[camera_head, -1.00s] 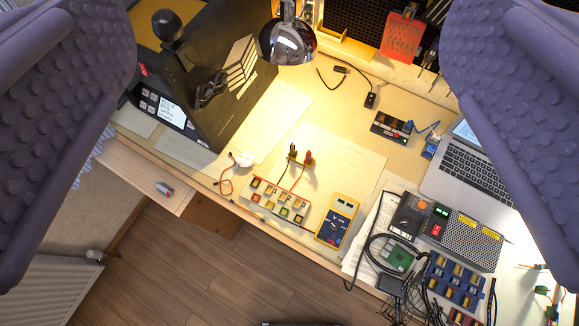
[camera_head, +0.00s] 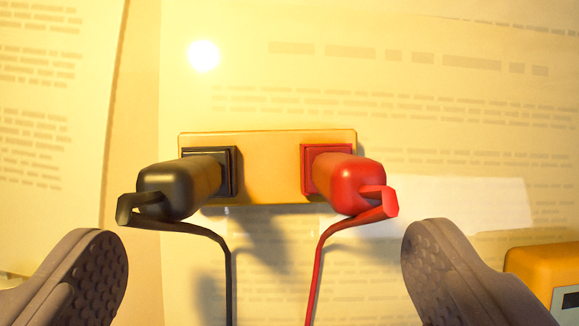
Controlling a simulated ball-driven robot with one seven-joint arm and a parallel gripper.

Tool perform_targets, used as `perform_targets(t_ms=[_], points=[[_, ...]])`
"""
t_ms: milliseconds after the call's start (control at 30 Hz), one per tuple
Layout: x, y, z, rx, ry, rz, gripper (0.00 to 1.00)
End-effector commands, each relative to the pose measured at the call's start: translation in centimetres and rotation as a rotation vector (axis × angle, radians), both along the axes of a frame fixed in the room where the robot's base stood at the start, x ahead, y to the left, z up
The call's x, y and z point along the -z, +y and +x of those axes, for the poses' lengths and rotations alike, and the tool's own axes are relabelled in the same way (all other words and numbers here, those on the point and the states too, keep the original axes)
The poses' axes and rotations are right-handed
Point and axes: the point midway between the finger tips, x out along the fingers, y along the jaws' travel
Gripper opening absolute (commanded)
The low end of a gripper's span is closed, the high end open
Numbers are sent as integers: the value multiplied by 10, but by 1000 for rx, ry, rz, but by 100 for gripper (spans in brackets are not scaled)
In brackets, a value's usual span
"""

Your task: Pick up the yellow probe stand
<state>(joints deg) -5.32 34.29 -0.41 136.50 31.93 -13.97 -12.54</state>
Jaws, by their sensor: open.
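The yellow probe stand (camera_head: 268,167) is a flat, wide yellow-orange block in the middle of the view, lying on printed paper. A black probe (camera_head: 180,187) sits in its left socket and a red probe (camera_head: 345,180) in its right socket, both pointing up toward the camera. A cable runs from each probe down out of the picture. My gripper (camera_head: 265,262) is open and empty. Its two ridged fingers show at the lower left and lower right, spread wider than the stand, with their tips lower in the picture than it.
Printed sheets (camera_head: 420,90) cover the surface around the stand. The orange corner of the multimeter (camera_head: 540,262) shows at the lower right, close to the right finger. The two cables pass between the fingers. Above the stand there is only flat paper.

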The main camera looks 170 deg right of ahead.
Motion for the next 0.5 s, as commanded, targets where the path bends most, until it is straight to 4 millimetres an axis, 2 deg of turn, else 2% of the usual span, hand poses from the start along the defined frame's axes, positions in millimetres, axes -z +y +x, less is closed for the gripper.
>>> perform_targets(t_ms=[333, 500], points=[[46, -8, 23, 0, 0, 1, 100], [47, -8, 26, -1, -2, 1, 100]])
